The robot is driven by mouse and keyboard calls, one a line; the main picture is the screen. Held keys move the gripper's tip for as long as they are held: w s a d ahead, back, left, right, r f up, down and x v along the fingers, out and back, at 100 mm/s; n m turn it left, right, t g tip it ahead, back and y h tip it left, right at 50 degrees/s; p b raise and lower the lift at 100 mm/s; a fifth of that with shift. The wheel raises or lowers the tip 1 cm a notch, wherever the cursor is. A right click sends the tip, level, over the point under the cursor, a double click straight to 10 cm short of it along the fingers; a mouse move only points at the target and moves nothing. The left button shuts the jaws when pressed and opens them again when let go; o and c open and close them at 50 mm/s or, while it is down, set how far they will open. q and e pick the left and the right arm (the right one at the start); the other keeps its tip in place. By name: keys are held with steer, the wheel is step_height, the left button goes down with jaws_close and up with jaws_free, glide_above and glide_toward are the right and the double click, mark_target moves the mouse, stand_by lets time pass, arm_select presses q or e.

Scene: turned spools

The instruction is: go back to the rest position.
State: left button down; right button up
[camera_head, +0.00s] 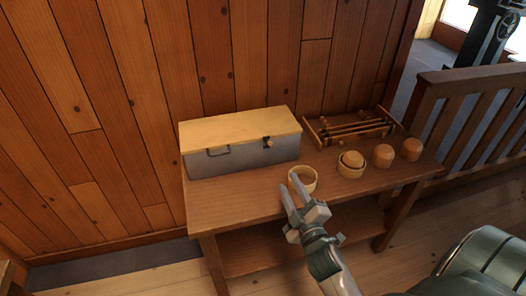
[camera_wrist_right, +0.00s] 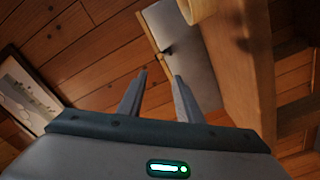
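My right gripper (camera_head: 291,184) is open and empty, with two grey fingers apart. It is held out over the front of the wooden table (camera_head: 240,203), beside a pale hollow ring-shaped cup (camera_head: 302,188); I cannot tell whether they touch. In the right wrist view the open fingers (camera_wrist_right: 160,76) have nothing between them. A second pale ring (camera_head: 350,171) has an orange-brown turned spool (camera_head: 352,158) in it. Two more spools stand to its right, one nearer (camera_head: 382,156) and one at the table's right end (camera_head: 411,149). My left gripper is not in view.
A grey box with a yellow wooden lid (camera_head: 240,128) and a dark latch stands at the back left. A wooden rack with rods (camera_head: 350,127) lies behind the spools. A plank wall (camera_head: 180,60) closes the back; a slatted railing (camera_head: 460,115) stands right.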

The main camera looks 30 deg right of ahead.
steer(key=s+a+f+m+g+y, duration=0.1)
steer(key=s+a+f+m+g, duration=0.1)
steer(key=s+f+g, duration=0.25)
steer(key=s+a+f+m+g, duration=0.3)
steer(key=s+f, duration=0.2)
steer(key=f, duration=0.1)
steer(key=s+a+f+m+g+y, duration=0.1)
steer(key=s+a+f+g+y, duration=0.2)
steer(key=s, duration=0.5)
steer(key=s+a+f+g, duration=0.1)
steer(key=s+a+g, duration=0.35)
steer(key=s, duration=0.45)
steer(key=w+a+f+t, duration=0.1)
steer(key=w+a+f, duration=0.15)
steer(key=f, duration=0.75)
steer(key=w+a+f+t, duration=0.1)
steer(key=w+f, duration=0.2)
steer(key=f, duration=0.7)
steer(key=s+f, duration=0.3)
steer(key=f, duration=0.6)
steer(key=s+a+f+t+y, duration=0.1)
steer(key=s+f, duration=0.1)
steer(key=f, duration=0.7)
steer(key=shift+s+a+f+t+y, duration=0.15)
steer(key=shift+s+a+t+y, duration=0.15)
steer(key=shift+s, duration=0.1)
